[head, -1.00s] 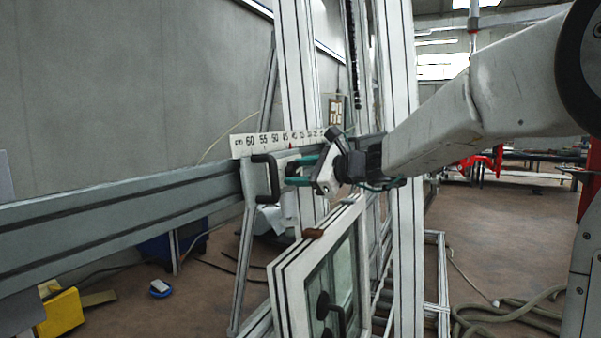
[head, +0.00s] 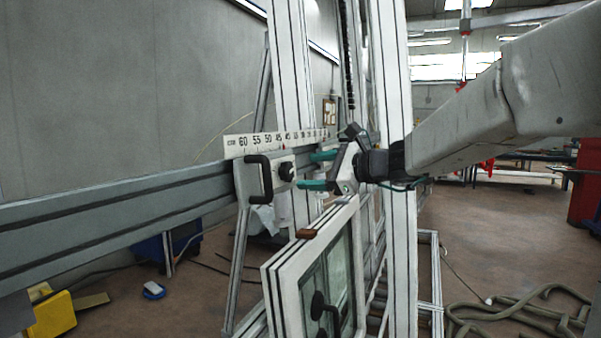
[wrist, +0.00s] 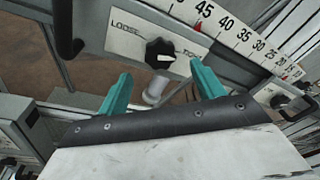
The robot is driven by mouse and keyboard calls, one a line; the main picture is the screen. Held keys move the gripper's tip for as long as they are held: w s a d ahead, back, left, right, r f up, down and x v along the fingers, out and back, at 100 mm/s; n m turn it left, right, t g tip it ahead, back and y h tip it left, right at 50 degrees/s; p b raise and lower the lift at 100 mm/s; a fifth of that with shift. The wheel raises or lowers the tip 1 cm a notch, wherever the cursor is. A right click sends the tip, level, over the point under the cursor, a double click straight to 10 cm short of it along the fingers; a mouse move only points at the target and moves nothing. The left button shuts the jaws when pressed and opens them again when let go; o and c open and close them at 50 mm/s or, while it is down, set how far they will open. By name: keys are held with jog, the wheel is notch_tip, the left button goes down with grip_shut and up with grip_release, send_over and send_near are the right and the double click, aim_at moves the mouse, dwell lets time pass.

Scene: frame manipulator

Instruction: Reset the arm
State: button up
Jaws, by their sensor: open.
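My gripper (head: 318,170) has teal fingers that are spread apart with nothing between them. It is just right of a white plate (head: 246,187) on the rail, which carries a black knob (head: 287,171) and a black handle (head: 262,178). In the wrist view the two teal fingers (wrist: 160,88) point towards the knob (wrist: 159,53), which sits beyond them on a plate lettered "LOOSE". The word on the knob's other side is only partly readable. The fingers look apart from the knob.
A grey rail (head: 120,210) with a white scale (head: 270,141) runs across the left. White upright posts (head: 403,110) stand close to my arm. A framed window (head: 275,290) is below the gripper. A yellow box (head: 52,316) and hoses (head: 530,310) lie on the floor.

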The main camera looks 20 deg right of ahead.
jog(key=shift+v, duration=0.95)
jog(key=s+a+f+n+g+h, duration=0.1)
jog(key=s+a+f+n+g, duration=0.2)
jog(key=s+f+n+g, duration=0.35)
jog(key=s+a+f+n+g+h, duration=0.25)
jog(key=s+f+n, duration=0.25)
jog(key=s+f, duration=0.4)
jog(key=s+d+f+n+h, duration=0.1)
jog(key=s+n+h, duration=0.1)
jog(key=s, duration=0.4)
jog(key=s+d+f+n+g+h, duration=0.1)
jog(key=s+f+n+h, duration=0.1)
jog(key=s+n, duration=0.2)
jog(key=s+d+f+n+g+h, duration=0.1)
jog(key=s+f+n+h, duration=0.1)
jog(key=s, duration=0.6)
jog(key=shift+s+d+n, duration=0.25)
jog(key=shift+s+n, duration=0.05)
jog(key=shift+n, duration=0.35)
jog(key=shift+h, duration=0.25)
